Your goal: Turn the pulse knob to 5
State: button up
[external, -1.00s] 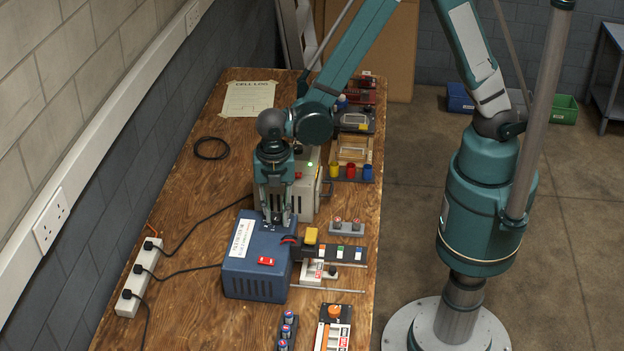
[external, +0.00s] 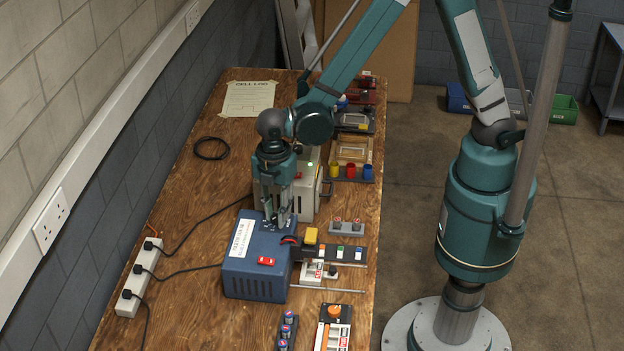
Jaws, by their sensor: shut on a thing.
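The blue box (external: 258,284) stands on the wooden bench with a white label (external: 242,238) and a small red switch (external: 266,261) on its top. My gripper (external: 279,224) points straight down at the back right part of the box top. Its fingers are shut on a small part there, which I take to be the pulse knob. The fingers hide the knob almost wholly, so its pointer and number marks cannot be read.
A pale instrument case (external: 328,192) stands close behind my gripper. A white power strip (external: 139,277) lies at left, its cables running to the right.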

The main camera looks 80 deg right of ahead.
jog(key=m+b, duration=0.2)
jog(key=m, duration=0.4)
jog(key=shift+m, duration=0.3)
jog(key=m+b, duration=0.2)
jog(key=m, duration=0.4)
jog(key=shift+s, duration=0.1)
jog(key=m+b, duration=0.1)
jog(key=m, duration=0.5)
jog(key=shift+m, duration=0.3)
jog(key=m, duration=0.6)
jog(key=shift+a+b, duration=0.1)
jog(key=shift+b, duration=0.25)
jog(key=o, duration=0.9)
jog(key=shift+r, duration=0.1)
